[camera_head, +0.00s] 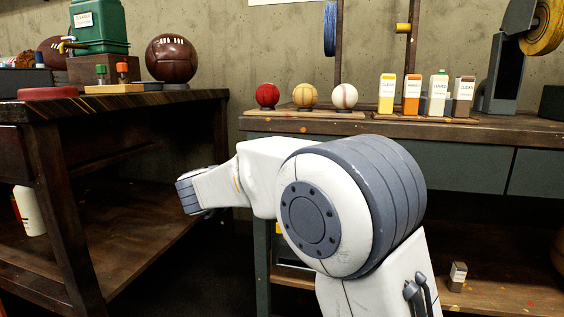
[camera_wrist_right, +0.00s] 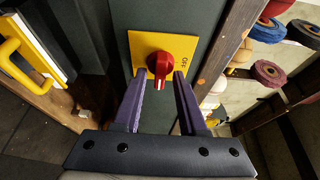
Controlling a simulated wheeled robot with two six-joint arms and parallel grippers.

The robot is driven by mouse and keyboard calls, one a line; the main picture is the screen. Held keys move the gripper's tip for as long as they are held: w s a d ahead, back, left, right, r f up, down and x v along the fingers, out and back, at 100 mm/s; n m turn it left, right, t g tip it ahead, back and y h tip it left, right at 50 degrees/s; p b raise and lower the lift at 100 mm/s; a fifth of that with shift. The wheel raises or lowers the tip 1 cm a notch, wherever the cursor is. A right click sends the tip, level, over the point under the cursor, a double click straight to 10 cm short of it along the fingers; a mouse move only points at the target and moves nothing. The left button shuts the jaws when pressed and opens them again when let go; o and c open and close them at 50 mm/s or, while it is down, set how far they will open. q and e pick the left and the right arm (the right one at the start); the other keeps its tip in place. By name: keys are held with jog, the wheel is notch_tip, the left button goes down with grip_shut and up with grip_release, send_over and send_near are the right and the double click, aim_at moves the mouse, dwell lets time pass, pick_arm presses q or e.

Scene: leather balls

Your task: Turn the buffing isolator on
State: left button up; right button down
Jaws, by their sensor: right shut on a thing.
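The isolator is a yellow plate (camera_wrist_right: 178,48) with a red rotary knob (camera_wrist_right: 161,66), mounted on a dark grey-green upright panel in the right wrist view. Dark lettering, sideways and apparently "OFF", is printed on the plate to the right of the knob. The knob's handle bar with its white mark points toward the bottom of the picture. My right gripper (camera_wrist_right: 160,80) has its two purple fingers on either side of the knob and is shut on it. In the head view my right arm reaches left across the middle; its fingers and the isolator cannot be made out there. My left gripper is not in view.
A dark wooden bench (camera_head: 140,98) stands at left with a brown leather ball (camera_head: 171,59). The right bench (camera_head: 330,124) carries three small balls and several cartons (camera_head: 412,95). In the wrist view, a yellow handle (camera_wrist_right: 28,50) is at left and thread spools (camera_wrist_right: 268,72) at right.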

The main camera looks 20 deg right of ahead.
jog(key=c, duration=0.8)
grip_release()
jog(key=shift+c, duration=0.2)
jog(key=p+v, duration=0.4)
jog(key=v, duration=0.6)
jog(key=shift+a+p, duration=0.2)
jog(key=shift+p, duration=0.15)
